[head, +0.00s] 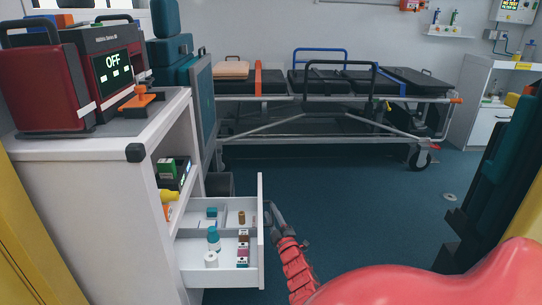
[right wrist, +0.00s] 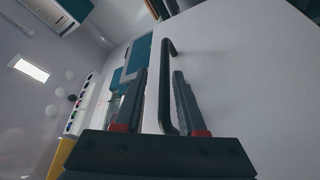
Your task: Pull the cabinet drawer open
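The white cabinet (head: 100,160) stands at the left in the head view. Its drawer (head: 261,240) is pulled out, and the compartments inside show from above. My right gripper (head: 272,212) is at the outer face of the drawer front. In the right wrist view, the dark bar handle (right wrist: 165,85) stands between the two fingers of my right gripper (right wrist: 161,80). The fingers are apart, with visible gaps beside the bar, so the gripper looks open around the handle. My left gripper is not in view.
The drawer holds a teal-capped bottle (head: 213,239), a white jar (head: 211,259) and small boxes. Red-and-black devices (head: 45,80) stand on the cabinet top. A stretcher (head: 335,90) stands across the back. Blue floor (head: 340,210) is clear between drawer and stretcher.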

